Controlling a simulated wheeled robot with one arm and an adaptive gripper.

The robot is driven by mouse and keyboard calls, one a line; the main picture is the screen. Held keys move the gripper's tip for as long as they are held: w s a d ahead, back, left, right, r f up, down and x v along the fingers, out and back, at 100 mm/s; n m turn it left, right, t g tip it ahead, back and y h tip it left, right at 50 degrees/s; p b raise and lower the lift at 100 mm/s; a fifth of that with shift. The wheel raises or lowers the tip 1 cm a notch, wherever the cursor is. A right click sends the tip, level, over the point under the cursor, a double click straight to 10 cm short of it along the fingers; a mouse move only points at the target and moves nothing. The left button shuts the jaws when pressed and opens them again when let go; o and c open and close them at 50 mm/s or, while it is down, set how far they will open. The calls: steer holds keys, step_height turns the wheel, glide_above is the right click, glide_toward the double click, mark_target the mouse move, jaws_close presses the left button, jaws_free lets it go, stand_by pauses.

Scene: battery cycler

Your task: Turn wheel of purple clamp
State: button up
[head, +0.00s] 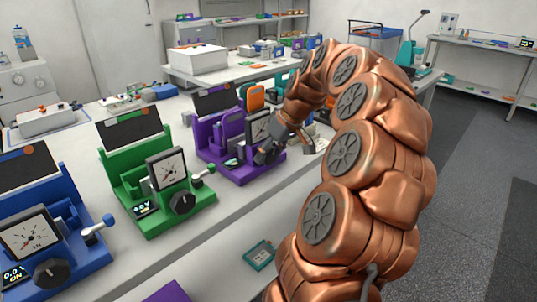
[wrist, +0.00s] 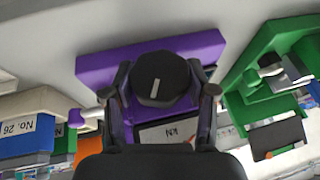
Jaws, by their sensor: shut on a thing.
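The purple clamp (head: 215,143) stands on the white bench in the head view, between the green clamp and the orange-fronted item. Its purple base (wrist: 200,45) also shows in the wrist view. The clamp's black wheel (wrist: 160,78) has a pale mark and sits between the two fingers of my gripper (wrist: 160,92), which is shut on it. Below it in the wrist view is a white gauge face marked kN (wrist: 167,133). In the head view my gripper (head: 275,146) is at the clamp's front right, and it hides the wheel.
A green clamp (head: 140,165) with gauge, lever and black wheel stands left of the purple one. A blue clamp (head: 35,205) is nearer at the left. A small teal item (head: 259,255) lies low near the bench. A white box (head: 197,58) is on the bench behind.

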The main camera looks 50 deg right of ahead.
mark_target(274, 148)
steer(key=shift+y, duration=1)
steer(key=o, duration=1.2)
steer(key=shift+v, duration=3.75)
steer(key=shift+s+d+f, duration=0.1)
steer(key=shift+d, duration=0.05)
